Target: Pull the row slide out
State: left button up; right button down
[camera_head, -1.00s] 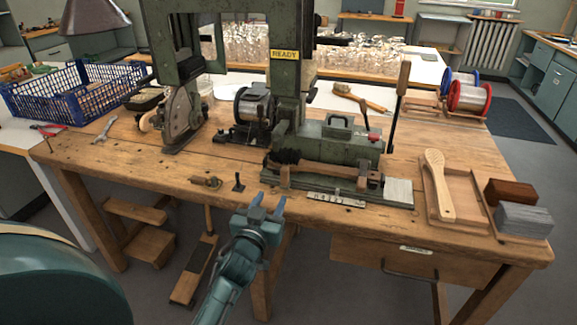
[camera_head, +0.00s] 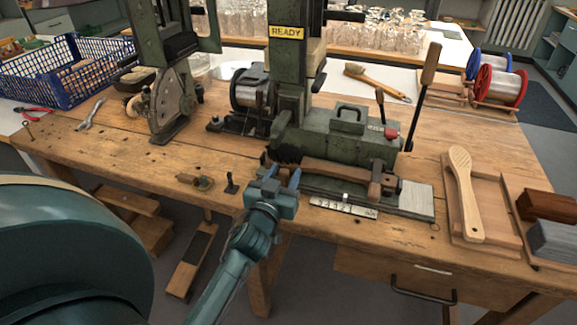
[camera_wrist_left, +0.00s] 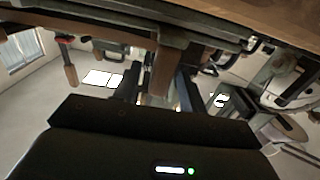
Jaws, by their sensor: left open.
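The green tufting machine (camera_head: 335,142) stands on the workbench with a READY label on its column. At its front base lies a low slide bed with a pale metal plate (camera_head: 416,199) at its right end and a numbered strip (camera_head: 343,207) along its front edge. A wooden brush body (camera_head: 335,171) sits clamped above the bed. My left gripper (camera_head: 281,177) is open at the bed's left front end, its fingers pointing at the machine. In the left wrist view a brown bar (camera_wrist_left: 162,68) shows between the open fingers (camera_wrist_left: 158,90); contact cannot be told. My right gripper is out of view.
A paddle-shaped wooden brush blank (camera_head: 465,190) lies in a tray at right, beside brown and grey blocks (camera_head: 552,238). A small brass fitting (camera_head: 195,181) and a black peg (camera_head: 231,184) stand left of my gripper. A blue crate (camera_head: 70,75) is at far left.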

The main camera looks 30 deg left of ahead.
pick_arm(q)
jog(key=shift+w, duration=0.2)
jog(key=shift+c, duration=0.2)
grip_shut()
dwell(0.4)
